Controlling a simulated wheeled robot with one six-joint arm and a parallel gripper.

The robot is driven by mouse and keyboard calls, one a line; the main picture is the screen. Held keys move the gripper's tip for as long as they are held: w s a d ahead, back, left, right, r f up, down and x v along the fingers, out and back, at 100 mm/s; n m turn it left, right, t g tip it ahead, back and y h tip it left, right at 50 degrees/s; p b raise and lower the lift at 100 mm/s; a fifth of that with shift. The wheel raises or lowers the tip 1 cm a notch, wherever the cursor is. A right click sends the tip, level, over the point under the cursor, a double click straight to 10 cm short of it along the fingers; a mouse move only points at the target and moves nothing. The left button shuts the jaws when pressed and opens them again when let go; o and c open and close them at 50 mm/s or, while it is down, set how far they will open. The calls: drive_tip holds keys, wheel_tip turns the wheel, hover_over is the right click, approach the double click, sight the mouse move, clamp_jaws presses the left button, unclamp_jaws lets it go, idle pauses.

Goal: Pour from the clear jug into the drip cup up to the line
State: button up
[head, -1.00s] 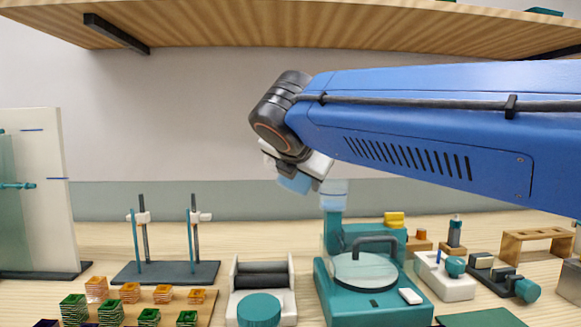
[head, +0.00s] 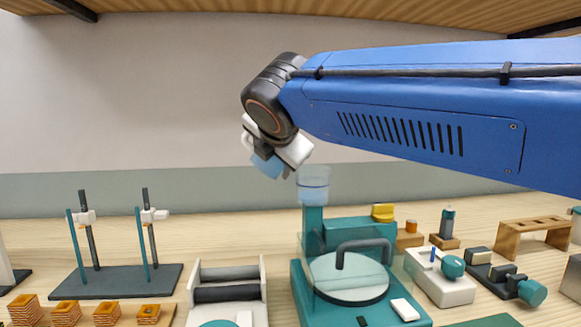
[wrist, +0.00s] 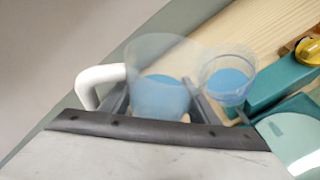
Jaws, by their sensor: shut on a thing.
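The clear jug (wrist: 160,80), with a white handle and blue liquid inside, is between my gripper's dark fingers in the wrist view. In the head view, the jug (head: 266,165) shows partly below my gripper (head: 272,152), which is shut on it and tilted. The drip cup (head: 314,186) is clear, holds blue liquid and stands on the teal stand, right of and a little below the jug. It also shows in the wrist view (wrist: 228,78), beside the jug's rim. I see no stream between them.
A teal machine with a round plate (head: 348,278) stands in front of the cup. A rod stand (head: 115,280) is at left, a roller holder (head: 228,285) in front. A wooden shelf (head: 300,15) hangs above.

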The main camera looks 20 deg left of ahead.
drive_tip(key=shift+s+r, duration=0.15)
drive_tip(key=shift+r, duration=0.05)
idle(0.8)
drive_tip(key=shift+s+a+r+m+g+y, duration=0.1)
drive_tip(key=shift+r+m+g+y, duration=0.25)
drive_tip(key=shift+r+m+y, duration=0.35)
drive_tip(key=shift+s+a+r+m+g+y, duration=0.1)
drive_tip(key=shift+r+m+g+y, duration=0.25)
drive_tip(key=shift+r+m+y, duration=0.35)
idle(5.6)
